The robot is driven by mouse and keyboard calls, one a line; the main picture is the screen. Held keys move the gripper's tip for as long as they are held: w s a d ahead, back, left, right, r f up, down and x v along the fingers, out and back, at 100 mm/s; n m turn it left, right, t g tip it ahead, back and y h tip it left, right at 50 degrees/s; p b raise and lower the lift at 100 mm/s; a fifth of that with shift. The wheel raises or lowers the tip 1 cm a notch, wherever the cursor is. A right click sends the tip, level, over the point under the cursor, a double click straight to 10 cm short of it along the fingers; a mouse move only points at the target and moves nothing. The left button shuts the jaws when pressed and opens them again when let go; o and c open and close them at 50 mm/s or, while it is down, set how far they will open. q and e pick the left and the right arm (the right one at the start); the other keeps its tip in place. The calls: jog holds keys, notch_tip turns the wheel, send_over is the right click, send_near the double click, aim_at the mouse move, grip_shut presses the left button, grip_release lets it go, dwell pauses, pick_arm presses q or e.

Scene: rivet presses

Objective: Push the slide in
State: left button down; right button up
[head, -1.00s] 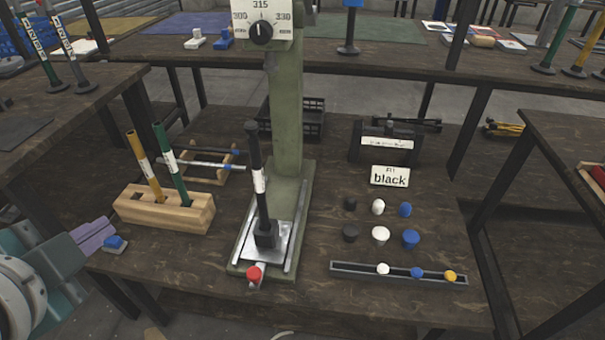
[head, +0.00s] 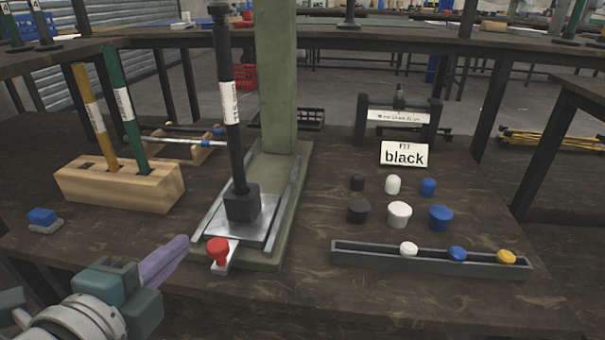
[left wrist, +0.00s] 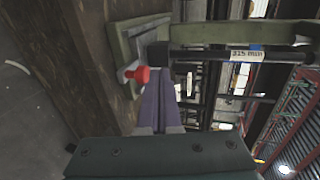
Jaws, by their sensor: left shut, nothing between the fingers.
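The slide (head: 262,212) is a bright metal plate on rails at the foot of the green press (head: 277,80). It carries a black upright tool (head: 229,110) with a square black base and a white label. A red knob (head: 217,250) on a tab sticks out at the slide's front edge; it also shows in the left wrist view (left wrist: 139,75). My left gripper (head: 184,242) is shut and empty, its purple fingers just left of the red knob, with a small gap in the head view. In the left wrist view its fingertips (left wrist: 160,84) are beside the knob. My right gripper is not in view.
A wooden block (head: 120,190) with yellow and green tools stands at left. A blue-topped piece (head: 43,218) lies near the left edge. A "black" sign (head: 404,154), several caps and a grey tray (head: 375,259) are at right. The front middle is clear.

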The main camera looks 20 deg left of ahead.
aim_at(223, 201)
pick_arm(q)
jog(key=b+x, duration=0.1)
jog(key=x, duration=0.2)
jog(key=b+x, duration=0.1)
jog(key=x, duration=0.3)
jog(key=b+x, duration=0.2)
jog(key=x, duration=0.2)
jog(key=shift+w+a+r, duration=0.15)
jog(key=shift+w+r, duration=0.05)
jog(key=shift+r, duration=0.15)
jog(key=shift+w+a+r, duration=0.1)
jog(key=shift+w, duration=0.4)
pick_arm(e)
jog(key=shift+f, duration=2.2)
